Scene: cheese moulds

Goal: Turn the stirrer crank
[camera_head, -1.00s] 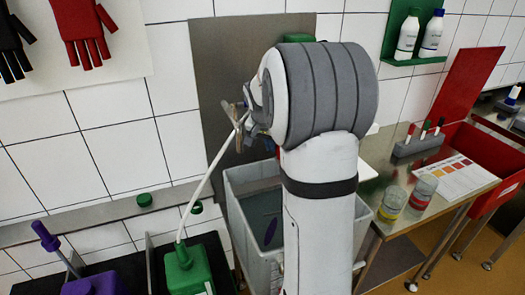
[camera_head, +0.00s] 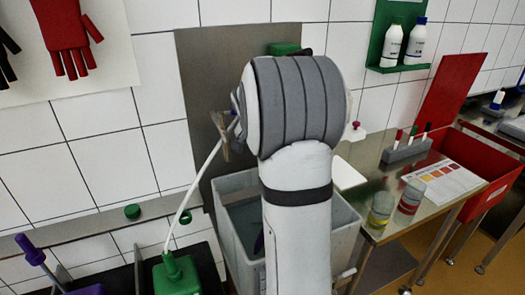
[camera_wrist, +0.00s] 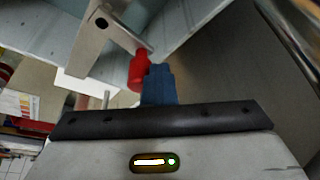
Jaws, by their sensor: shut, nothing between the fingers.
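In the wrist view my gripper's blue fingers (camera_wrist: 158,82) are shut, with nothing between them. The stirrer crank shows as a flat metal arm (camera_wrist: 98,28) with a red handle (camera_wrist: 138,72) at its end. The red handle is just left of the fingertips, very close; I cannot tell whether they touch. The grey vat (camera_wrist: 45,35) is behind the crank.
A steel table (camera_head: 395,180) right of the vat bears glasses (camera_head: 382,208), a pen rack (camera_head: 407,148) and a colour chart (camera_head: 447,183). A green jug (camera_head: 178,275) is at the lower left. A red bin (camera_head: 485,205) is at the right.

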